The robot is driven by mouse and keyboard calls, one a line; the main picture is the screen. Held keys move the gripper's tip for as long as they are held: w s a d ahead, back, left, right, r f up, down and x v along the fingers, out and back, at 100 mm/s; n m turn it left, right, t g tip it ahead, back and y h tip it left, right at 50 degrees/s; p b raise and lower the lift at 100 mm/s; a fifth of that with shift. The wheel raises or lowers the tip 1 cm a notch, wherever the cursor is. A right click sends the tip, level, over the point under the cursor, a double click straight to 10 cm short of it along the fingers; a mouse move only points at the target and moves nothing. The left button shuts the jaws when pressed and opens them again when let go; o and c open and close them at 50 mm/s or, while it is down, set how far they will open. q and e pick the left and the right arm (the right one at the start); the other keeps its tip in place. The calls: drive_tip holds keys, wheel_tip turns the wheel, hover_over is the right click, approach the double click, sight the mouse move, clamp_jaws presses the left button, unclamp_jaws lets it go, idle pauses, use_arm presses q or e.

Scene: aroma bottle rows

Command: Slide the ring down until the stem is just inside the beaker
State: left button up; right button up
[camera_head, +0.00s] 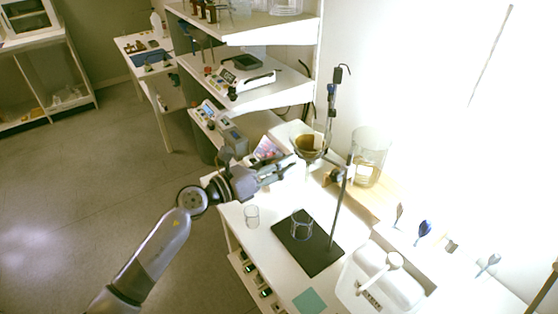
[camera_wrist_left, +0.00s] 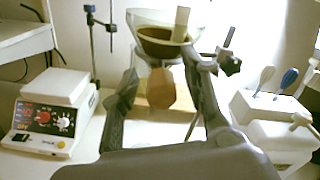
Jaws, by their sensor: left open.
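A glass funnel (camera_head: 309,146) holding brown liquid sits in the ring on the stand's rod (camera_head: 341,190). Its body also shows in the left wrist view (camera_wrist_left: 160,45). The ring's clamp with its black knob (camera_wrist_left: 228,62) is right of the funnel there. A clear beaker (camera_head: 301,228) stands on the black stand base (camera_head: 318,258), below the funnel. My left gripper (camera_head: 290,170) is open, just below and left of the funnel. In the wrist view its spread fingers (camera_wrist_left: 165,78) frame the funnel's lower part; contact cannot be told. The stem's tip is hidden. My right gripper is out of view.
A small empty beaker (camera_head: 251,215) stands left of the base. A large glass jar (camera_head: 370,150) is behind the rod. A white box (camera_head: 368,283) is at the front right. A hotplate device (camera_wrist_left: 48,115) stands left of my gripper. A green square (camera_head: 310,300) lies in front.

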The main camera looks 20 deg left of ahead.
use_arm(q)
drive_tip(key=shift+c, duration=0.3)
clamp_jaws()
idle(0.6)
